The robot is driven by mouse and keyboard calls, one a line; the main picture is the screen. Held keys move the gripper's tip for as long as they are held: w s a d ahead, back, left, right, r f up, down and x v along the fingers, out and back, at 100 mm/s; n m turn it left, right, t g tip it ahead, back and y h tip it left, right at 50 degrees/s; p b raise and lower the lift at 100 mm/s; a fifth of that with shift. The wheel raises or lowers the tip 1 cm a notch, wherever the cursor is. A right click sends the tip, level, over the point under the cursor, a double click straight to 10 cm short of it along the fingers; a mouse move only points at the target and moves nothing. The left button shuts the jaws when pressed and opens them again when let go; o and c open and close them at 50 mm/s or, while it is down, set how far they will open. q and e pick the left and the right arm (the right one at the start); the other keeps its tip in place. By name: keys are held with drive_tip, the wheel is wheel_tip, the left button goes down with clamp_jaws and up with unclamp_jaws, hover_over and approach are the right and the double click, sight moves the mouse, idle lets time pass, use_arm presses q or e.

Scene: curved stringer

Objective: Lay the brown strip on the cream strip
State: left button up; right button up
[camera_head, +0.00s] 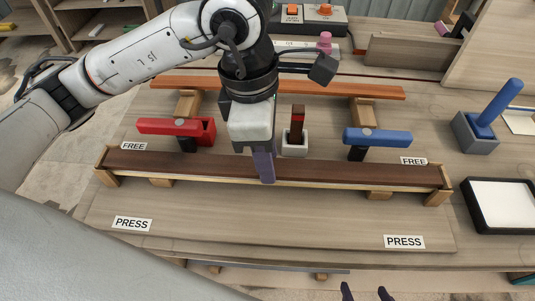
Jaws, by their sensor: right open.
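The dark brown strip (350,174) lies lengthwise across the table between wooden end blocks. The cream strip (330,185) shows as a thin pale edge along its front, just below it; I cannot tell if they touch all along. My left gripper (264,170) points down at the middle of the brown strip, with a finger in front of both strips. Its far finger is mostly hidden, so its grip is unclear. My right gripper (367,292) shows only as two dark, spread fingertips at the bottom edge, empty and apart from the strips.
A red lever clamp (170,126) and a blue one (378,137) stand behind the strips, beside FREE labels. An orange-brown bar (350,90) lies farther back. A white pot with a brush (294,150) stands between the clamps. The board front with PRESS labels is clear.

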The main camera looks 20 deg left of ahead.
use_arm(q)
drive_tip(key=shift+f+b, duration=0.35)
drive_tip(key=shift+b, duration=0.15)
idle(0.8)
drive_tip(key=o, duration=1.8)
drive_tip(key=shift+r, duration=0.1)
drive_tip(key=shift+r+p, duration=2.35)
drive_tip(key=shift+r, duration=1.65)
drive_tip(key=shift+f, duration=0.1)
